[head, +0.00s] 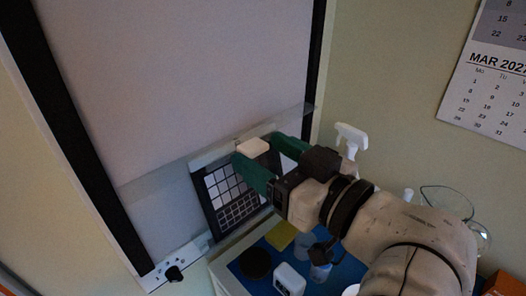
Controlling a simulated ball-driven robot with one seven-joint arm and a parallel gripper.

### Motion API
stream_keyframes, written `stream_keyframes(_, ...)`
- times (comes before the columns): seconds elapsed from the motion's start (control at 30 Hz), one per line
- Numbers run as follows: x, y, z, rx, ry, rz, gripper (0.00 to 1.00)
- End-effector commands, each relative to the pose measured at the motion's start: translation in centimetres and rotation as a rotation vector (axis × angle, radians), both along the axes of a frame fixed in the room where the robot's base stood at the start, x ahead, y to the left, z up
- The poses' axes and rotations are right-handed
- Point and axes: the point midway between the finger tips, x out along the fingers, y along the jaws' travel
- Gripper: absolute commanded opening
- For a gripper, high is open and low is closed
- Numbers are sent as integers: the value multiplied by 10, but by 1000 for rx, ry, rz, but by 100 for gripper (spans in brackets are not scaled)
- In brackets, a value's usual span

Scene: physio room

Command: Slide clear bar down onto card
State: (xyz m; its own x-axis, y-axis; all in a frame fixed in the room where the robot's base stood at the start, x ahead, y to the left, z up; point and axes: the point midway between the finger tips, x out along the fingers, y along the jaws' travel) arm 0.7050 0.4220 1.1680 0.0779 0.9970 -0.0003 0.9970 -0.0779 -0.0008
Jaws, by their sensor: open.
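The clear bar (152,180) is a see-through strip lying slantwise across the lower part of a pale, black-framed panel (200,70). A small white block (253,147) sits at the bar's middle and looks like its handle. The card (238,206), dark with a grid of grey and white squares, is at the panel's lower part, below the bar; its upper edge seems to overlap the strip in view. My gripper (257,152), with green fingers, is open, one finger on each side of the white block. Contact with the block cannot be told. My gripper hides the card's right side.
Below right, a blue-topped surface (325,285) holds a black round thing (256,263), a yellow pad (280,236), a white box (289,279) and small containers. A white spray bottle (350,138) and a glass jug (447,200) stand behind my arm. A socket strip (178,266) is at lower left.

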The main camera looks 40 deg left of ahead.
Motion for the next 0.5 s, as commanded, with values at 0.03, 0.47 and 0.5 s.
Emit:
stream_keyframes(0.03, 0, -10, -1, 2, -1, -4, 68)
stream_keyframes(0.47, -6, -84, -1, 0, -1, -4, 68)
stream_keyframes(0.5, -6, -87, -1, 0, -1, -3, 68)
